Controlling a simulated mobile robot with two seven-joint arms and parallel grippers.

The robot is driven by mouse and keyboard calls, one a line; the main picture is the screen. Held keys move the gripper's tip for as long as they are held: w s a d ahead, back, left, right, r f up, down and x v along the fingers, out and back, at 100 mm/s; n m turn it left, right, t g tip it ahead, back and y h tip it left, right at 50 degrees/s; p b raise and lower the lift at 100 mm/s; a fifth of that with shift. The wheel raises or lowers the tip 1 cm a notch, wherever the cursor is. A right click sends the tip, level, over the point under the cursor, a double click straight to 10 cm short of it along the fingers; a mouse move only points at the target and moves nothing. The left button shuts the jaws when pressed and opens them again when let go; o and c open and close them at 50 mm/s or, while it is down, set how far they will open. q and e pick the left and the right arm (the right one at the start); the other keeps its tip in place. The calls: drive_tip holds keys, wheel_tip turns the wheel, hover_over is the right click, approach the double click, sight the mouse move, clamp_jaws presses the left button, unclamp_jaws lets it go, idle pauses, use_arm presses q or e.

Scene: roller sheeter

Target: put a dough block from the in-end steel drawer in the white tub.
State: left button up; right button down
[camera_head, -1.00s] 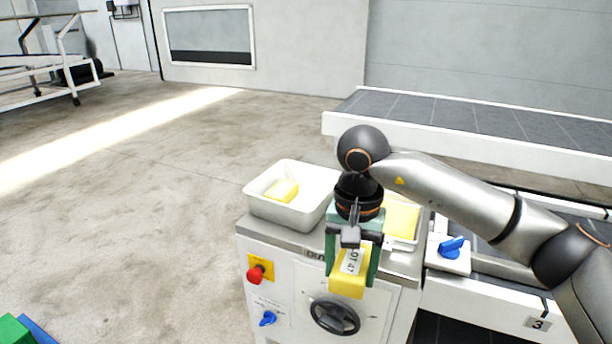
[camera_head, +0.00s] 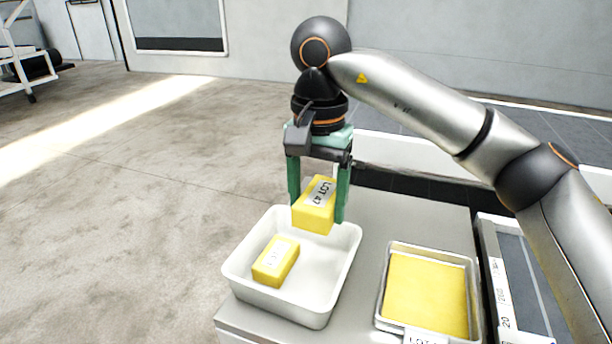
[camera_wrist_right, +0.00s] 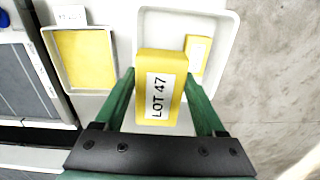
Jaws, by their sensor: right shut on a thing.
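My right gripper (camera_head: 318,205) is shut on a yellow dough block (camera_head: 313,214) with a "LOT 47" label. It holds the block above the right back part of the white tub (camera_head: 238,285). In the right wrist view the held block (camera_wrist_right: 160,70) sits between the green fingers, over the tub (camera_wrist_right: 233,40). Another labelled yellow dough block (camera_head: 276,261) lies in the tub, to the left of the held one. My left gripper is not in view.
A shallow metal tray (camera_head: 382,310) with a flat yellow sheet (camera_head: 427,293) lies to the right of the tub on the grey machine top (camera_head: 385,215). A belt (camera_head: 535,290) runs farther right. Open concrete floor (camera_head: 120,230) is at the left.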

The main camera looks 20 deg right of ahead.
drive_tip(key=shift+w, duration=0.2)
drive_tip(key=shift+f, duration=0.1)
drive_tip(key=shift+s+f+b, duration=0.2)
drive_tip(key=shift+f+b, duration=0.3)
drive_tip(key=shift+b, duration=0.15)
wheel_tip(320, 180, down, 10)
drive_tip(key=b, duration=0.7)
drive_tip(key=shift+f+b, duration=0.25)
drive_tip(key=shift+b, duration=0.1)
drive_tip(key=shift+f, duration=0.35)
